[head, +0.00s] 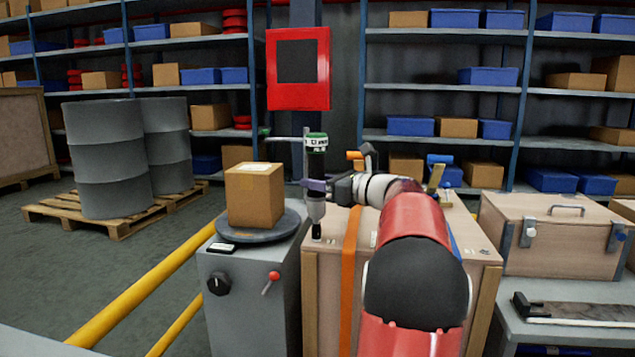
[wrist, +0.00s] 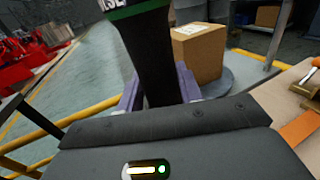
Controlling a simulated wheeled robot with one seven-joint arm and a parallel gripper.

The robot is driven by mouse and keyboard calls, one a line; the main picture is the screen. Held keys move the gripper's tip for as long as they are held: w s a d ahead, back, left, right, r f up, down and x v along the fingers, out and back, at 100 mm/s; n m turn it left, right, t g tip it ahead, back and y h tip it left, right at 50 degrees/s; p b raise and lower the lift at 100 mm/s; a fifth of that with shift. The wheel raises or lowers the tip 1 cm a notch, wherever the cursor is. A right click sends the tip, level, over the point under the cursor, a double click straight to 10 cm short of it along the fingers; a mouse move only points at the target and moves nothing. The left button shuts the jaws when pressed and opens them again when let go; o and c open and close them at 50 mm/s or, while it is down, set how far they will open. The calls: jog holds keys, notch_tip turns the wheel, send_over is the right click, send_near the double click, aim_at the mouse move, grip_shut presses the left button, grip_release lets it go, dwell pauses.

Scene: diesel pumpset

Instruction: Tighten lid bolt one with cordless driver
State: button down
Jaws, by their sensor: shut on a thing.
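My gripper (head: 318,187) has purple fingers shut around the cordless driver (head: 317,160), a dark upright tool with a green band and white label. The driver also shows in the wrist view (wrist: 160,60), between both fingers. Its bit points down at the front left corner of the wooden crate's lid (head: 335,229). I cannot tell whether the bit touches the lid or a bolt. Lid bolt one cannot be made out; the bit or driver may hide it. My arm covers much of the lid's middle and right.
A grey pedestal (head: 250,285) with a cardboard box (head: 255,195) on its round plate stands close left of the crate. An orange strap (head: 349,285) crosses the crate. A latched wooden case (head: 550,240) stands right. Yellow rails (head: 150,285) and drums (head: 108,160) are further left.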

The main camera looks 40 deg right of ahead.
aim_at(324, 163)
jog(key=shift+f, duration=0.4)
dwell(0.8)
jog(key=shift+r+p, duration=2.5)
jog(key=shift+r, duration=0.2)
jog(key=shift+s, duration=0.1)
